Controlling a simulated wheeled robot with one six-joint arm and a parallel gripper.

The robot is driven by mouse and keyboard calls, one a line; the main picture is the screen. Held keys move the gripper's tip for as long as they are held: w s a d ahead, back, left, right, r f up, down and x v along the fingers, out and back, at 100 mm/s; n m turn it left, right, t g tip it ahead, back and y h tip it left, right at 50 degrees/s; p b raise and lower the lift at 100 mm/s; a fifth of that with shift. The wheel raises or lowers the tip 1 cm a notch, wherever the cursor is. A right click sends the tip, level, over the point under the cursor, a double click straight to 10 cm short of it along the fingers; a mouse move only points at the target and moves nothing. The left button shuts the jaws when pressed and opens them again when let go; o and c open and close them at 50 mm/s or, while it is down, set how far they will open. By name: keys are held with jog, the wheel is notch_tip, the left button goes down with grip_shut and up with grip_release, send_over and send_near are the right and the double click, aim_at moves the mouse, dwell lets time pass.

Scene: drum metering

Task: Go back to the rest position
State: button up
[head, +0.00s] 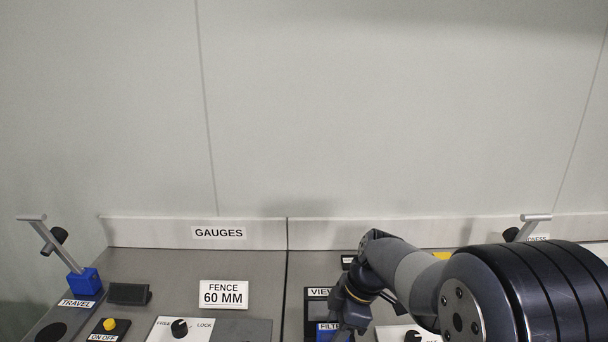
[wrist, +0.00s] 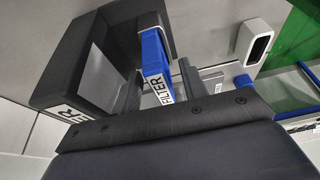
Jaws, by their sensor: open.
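My gripper (head: 345,318) is at the bottom of the head view, over the viewer, with the arm reaching in from the right. In the wrist view my gripper (wrist: 160,76) is open, with one dark finger on each side of a blue block labelled FILTER (wrist: 154,58). The block sits at the side of a black frame-like viewer (wrist: 60,88). I cannot tell whether the fingers touch the block. In the head view the viewer's label (head: 319,292) and part of the filter label (head: 327,326) show; my gripper hides much of both.
A lever on a blue TRAVEL base (head: 84,281) stands at the left, and another lever (head: 530,227) at the right back. A FENCE 60 MM sign (head: 224,294), a yellow button (head: 109,324) and a FREE/LOCK knob (head: 180,328) are on the bench.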

jog(key=shift+r+p, duration=0.75)
jog(key=shift+r, duration=0.2)
jog(key=shift+f+b, duration=1.1)
jog(key=shift+f, duration=0.7)
jog(key=shift+d, duration=0.15)
